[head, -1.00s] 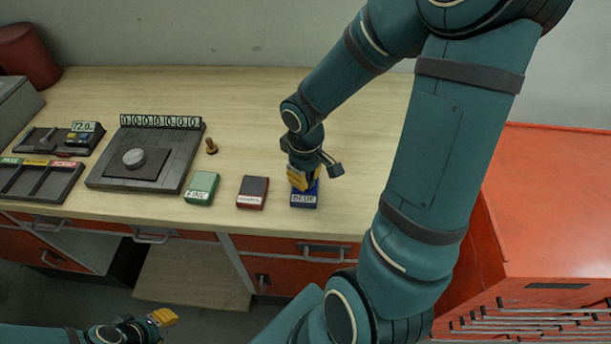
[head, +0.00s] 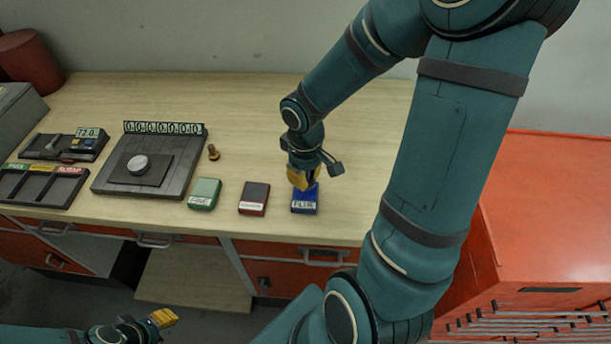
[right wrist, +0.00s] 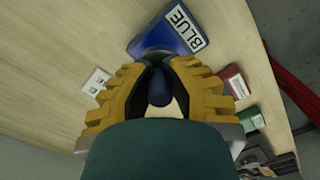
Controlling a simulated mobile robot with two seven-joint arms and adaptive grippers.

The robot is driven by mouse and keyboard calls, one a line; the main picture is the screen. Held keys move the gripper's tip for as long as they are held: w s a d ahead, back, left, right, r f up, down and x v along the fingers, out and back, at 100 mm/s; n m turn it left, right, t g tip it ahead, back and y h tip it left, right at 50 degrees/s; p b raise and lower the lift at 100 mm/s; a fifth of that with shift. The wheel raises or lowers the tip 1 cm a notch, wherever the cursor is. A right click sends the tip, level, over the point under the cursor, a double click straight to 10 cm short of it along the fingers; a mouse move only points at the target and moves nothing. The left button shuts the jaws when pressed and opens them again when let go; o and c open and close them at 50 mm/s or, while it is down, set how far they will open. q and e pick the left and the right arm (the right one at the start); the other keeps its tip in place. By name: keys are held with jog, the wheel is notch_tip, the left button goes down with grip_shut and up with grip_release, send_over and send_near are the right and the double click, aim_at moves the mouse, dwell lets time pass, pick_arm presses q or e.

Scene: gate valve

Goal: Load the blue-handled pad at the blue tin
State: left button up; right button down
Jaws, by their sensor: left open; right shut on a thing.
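The blue tin (head: 305,203), labelled BLUE, sits near the bench's front edge and also shows at the top of the right wrist view (right wrist: 160,42). My right gripper (head: 303,181) is just above and behind it in the head view. In the right wrist view its yellow fingers (right wrist: 160,88) are shut on the dark blue handle (right wrist: 160,92) of the pad. The pad's underside is hidden; I cannot tell whether it touches the tin. My left gripper (head: 161,319) is open and empty, low at the left, in front of the bench.
A red-labelled tin (head: 254,197) and a green tin (head: 204,194) stand left of the blue one. A dark plate with a round knob (head: 137,162), a small brown peg (head: 213,152) and a three-slot tray (head: 42,185) lie further left.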

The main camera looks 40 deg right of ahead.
jog(key=shift+r+p, duration=1.5)
jog(key=shift+r, duration=0.6)
